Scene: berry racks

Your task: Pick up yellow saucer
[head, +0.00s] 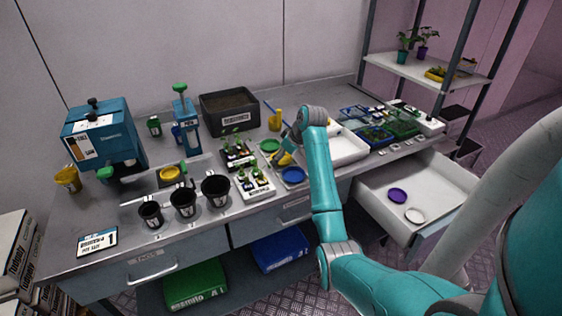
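The yellow saucer (284,159) shows as a small yellow patch on the bench, between the green saucer (270,146) and the blue saucer (293,175). My gripper (285,150) points down right at it and hides part of it. I cannot tell whether the fingers touch or grip the saucer, or whether it is flat or tilted. The finger opening is too small and covered to read.
Seedling trays (255,184) stand just left of my gripper, and a white tray (345,146) just right. Black pots (184,202) line the front left. An open drawer (440,180) with purple (397,195) and white saucers juts out at right.

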